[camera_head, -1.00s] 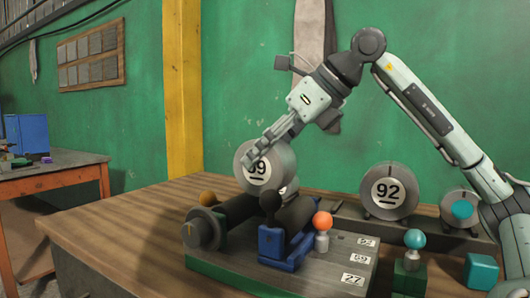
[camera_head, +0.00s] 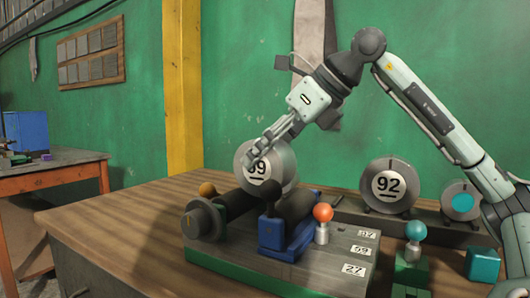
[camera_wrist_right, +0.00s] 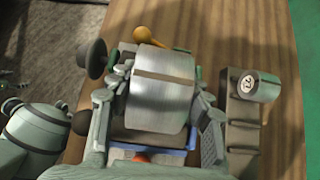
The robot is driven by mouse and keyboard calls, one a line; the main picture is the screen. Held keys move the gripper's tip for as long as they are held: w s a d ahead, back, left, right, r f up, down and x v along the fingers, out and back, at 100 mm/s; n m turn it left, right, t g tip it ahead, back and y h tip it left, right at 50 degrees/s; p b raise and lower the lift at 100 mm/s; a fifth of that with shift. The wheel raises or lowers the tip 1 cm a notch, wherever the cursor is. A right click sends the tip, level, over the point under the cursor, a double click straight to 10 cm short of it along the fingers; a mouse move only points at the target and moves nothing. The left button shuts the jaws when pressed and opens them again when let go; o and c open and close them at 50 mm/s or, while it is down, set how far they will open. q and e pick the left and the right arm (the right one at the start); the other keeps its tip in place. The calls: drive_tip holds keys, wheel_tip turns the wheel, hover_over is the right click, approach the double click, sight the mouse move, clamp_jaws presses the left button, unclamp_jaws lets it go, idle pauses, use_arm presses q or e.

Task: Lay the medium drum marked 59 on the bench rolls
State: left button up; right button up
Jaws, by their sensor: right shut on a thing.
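The grey metal drum (camera_head: 279,161) has a white face whose number, partly covered by a finger, reads as 59. My right gripper (camera_head: 264,145) is shut on it from above. In the right wrist view the fingers lie on both sides of the drum (camera_wrist_right: 160,90). The bench rolls are two dark rollers, a left one (camera_head: 236,203) and a right one (camera_head: 297,206), on a grey block with a green base. The drum is over the far part of the rollers; I cannot tell whether it touches them. My left gripper is not in view.
A blue bracket (camera_head: 285,241) with a black-knobbed lever stands in front of the rollers. An orange ball (camera_head: 323,212) on a post and number plates are beside it. A rack at the back right holds drum 92 (camera_head: 388,187) and a smaller drum. The bench's left side is clear.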

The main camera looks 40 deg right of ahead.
drive_tip(key=shift+f, duration=0.15)
drive_tip(key=shift+f+b, duration=0.5)
drive_tip(key=shift+b, duration=0.1)
drive_tip(key=shift+f, duration=0.15)
drive_tip(key=o, duration=1.4)
drive_tip(key=shift+o, duration=0.2)
